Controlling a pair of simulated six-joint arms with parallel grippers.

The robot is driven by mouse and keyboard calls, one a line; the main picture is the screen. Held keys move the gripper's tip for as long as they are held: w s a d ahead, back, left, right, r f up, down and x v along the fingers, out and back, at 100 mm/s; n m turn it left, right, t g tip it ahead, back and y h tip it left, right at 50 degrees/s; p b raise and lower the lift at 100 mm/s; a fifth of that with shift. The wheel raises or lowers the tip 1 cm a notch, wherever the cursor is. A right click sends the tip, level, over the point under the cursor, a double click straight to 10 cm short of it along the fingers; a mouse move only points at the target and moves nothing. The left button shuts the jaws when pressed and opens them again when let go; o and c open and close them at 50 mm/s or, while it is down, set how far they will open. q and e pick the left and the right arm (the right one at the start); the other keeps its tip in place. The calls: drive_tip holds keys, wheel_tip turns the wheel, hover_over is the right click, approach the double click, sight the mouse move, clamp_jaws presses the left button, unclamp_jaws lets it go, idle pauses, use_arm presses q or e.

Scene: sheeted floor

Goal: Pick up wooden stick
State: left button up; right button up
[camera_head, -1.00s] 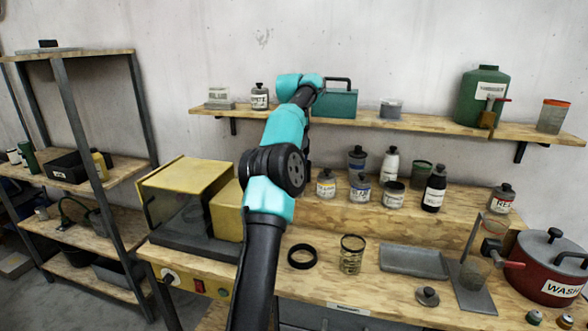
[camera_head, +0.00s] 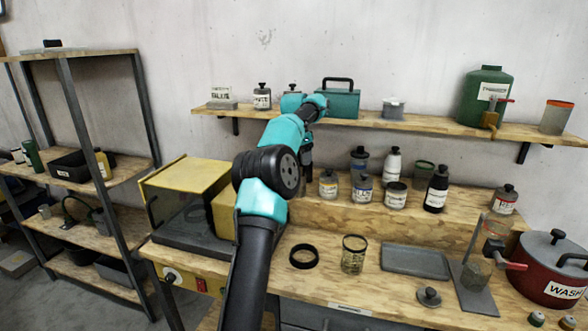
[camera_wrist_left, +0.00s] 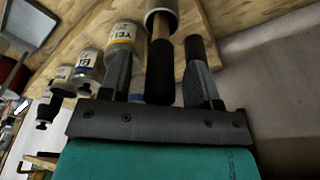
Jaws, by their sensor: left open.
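In the left wrist view, a wooden stick (camera_wrist_left: 161,52) with a thick black end sticks out of a pale round container (camera_wrist_left: 160,12). My left gripper (camera_wrist_left: 160,68) is open, with one finger on each side of the stick's black end. In the head view my left gripper (camera_head: 306,165) is at the back of the bench, below the wall shelf and mostly behind my own arm. The stick is hidden there. My right gripper is in neither view.
A yellow-labelled bottle (camera_head: 328,184) stands just right of the gripper, with several more bottles beyond. The wall shelf (camera_head: 420,122) is above. A yellow box (camera_head: 190,195) is left. A black ring (camera_head: 304,256) and wire-like cup (camera_head: 353,255) stand in front.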

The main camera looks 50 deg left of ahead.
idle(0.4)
use_arm(q)
drive_tip(key=c, duration=1)
